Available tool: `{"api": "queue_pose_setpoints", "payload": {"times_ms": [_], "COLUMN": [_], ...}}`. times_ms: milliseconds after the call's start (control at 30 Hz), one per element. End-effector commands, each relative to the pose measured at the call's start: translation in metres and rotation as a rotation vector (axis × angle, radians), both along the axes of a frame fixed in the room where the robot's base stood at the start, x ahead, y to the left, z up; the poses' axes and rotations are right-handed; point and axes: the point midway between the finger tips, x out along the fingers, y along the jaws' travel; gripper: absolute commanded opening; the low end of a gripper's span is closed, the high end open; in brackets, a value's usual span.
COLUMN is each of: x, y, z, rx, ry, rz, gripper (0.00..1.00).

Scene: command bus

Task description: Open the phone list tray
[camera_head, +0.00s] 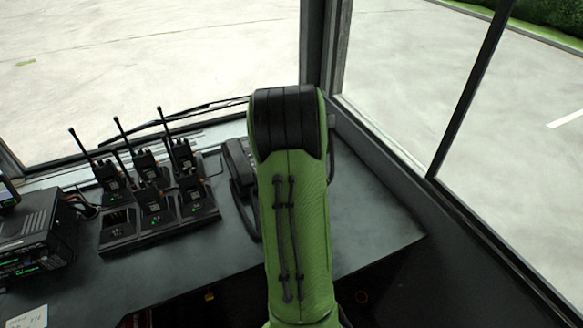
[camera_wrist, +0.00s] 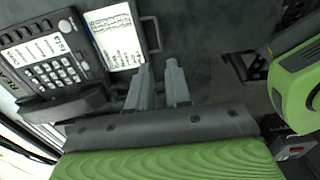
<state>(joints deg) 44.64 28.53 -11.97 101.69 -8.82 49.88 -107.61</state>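The desk phone (camera_wrist: 48,62) with its keypad is at the left in the wrist view. The phone list tray (camera_wrist: 115,37) shows as a white printed sheet beside the phone, with a thin dark handle-like bracket (camera_wrist: 155,35) at its right edge. I cannot tell how far out the tray is. My gripper (camera_wrist: 158,66) is open, with a narrow empty gap between its grey fingers. The fingertips appear just below the sheet and bracket, and I cannot tell whether they touch. In the head view the phone (camera_head: 238,165) is partly hidden behind my green arm, which also hides the tray and gripper.
Several handheld radios stand in a charger (camera_head: 160,215) left of the phone on the grey desk (camera_head: 375,225). A black radio unit (camera_head: 35,240) sits at the far left. Windows and a pillar (camera_head: 325,45) bound the desk. The desk right of my arm is clear.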

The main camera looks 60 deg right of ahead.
Motion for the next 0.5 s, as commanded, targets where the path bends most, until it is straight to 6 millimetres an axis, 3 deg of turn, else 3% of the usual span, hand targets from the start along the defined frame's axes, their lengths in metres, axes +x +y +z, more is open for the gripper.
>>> {"api": "queue_pose_setpoints", "payload": {"times_ms": [33, 200, 500], "x": [0.001, 0.0, 0.0], "y": [-0.001, 0.0, 0.0], "z": [0.018, 0.047, 0.053], "rx": [-0.004, -0.002, 0.0], "ry": [-0.003, -0.001, 0.0], "rz": [0.001, 0.0, 0.0], "gripper": [0.18, 0.18, 0.18]}}
